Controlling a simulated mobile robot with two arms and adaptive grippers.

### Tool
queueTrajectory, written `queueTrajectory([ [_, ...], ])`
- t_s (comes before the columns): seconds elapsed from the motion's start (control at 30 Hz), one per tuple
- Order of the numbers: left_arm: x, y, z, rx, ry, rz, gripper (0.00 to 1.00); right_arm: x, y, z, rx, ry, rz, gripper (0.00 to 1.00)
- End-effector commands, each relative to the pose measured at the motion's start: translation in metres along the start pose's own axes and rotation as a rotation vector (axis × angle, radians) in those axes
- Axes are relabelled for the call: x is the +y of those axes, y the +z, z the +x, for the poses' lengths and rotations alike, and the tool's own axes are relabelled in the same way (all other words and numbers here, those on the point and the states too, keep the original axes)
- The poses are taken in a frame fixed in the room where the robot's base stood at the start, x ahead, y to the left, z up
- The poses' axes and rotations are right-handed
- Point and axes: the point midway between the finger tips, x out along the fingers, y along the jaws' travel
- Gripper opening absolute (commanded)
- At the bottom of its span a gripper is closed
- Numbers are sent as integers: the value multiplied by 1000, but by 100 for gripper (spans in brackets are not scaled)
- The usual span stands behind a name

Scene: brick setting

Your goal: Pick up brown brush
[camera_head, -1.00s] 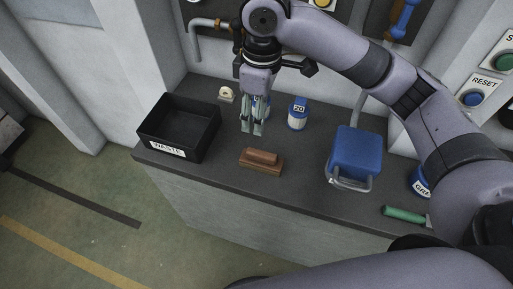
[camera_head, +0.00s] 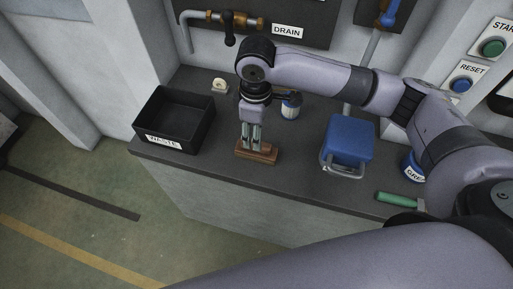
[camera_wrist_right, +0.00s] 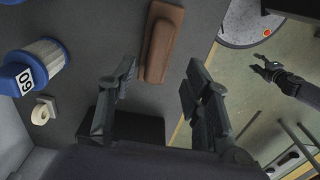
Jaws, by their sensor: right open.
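The brown brush (camera_head: 268,155) lies on the dark counter near its front edge. My right gripper (camera_head: 249,150) points down at the brush's left part in the head view, and its fingers hide some of it. In the right wrist view, the open fingers of my right gripper (camera_wrist_right: 160,80) stand apart, with the brush (camera_wrist_right: 160,45) ahead, in line with the gap between them. Whether they touch it I cannot tell. My left gripper (camera_wrist_right: 264,66) shows small in the right wrist view, over the floor, with its fingertips parted. It is out of the head view.
A black waste bin (camera_head: 203,138) stands left of the brush. A blue box with a handle (camera_head: 348,143) and a green-handled tool (camera_head: 397,201) are to the right. Counter between brush and blue box is clear.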

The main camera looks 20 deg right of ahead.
Motion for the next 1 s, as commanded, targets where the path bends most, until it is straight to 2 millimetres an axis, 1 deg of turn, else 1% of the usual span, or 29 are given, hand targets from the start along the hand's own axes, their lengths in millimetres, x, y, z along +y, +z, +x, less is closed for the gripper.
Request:
queueTrajectory([
  [0.17,0,-3,-12,3,0,0,40,3,2,25,-4,-2,3,45],
  [0.2,0,-3,-12,3,0,0,40,2,2,32,-4,-2,1,45],
  [0.3,0,-3,-13,3,0,0,40,3,2,42,-2,0,2,45],
  [0.4,0,-3,-13,3,0,0,40,2,1,47,-1,0,1,45],
  [0.6,0,-3,-13,3,0,0,40,2,1,47,0,0,0,44],
  [1.0,0,-2,-12,2,0,0,40,3,1,47,0,1,0,18],
])
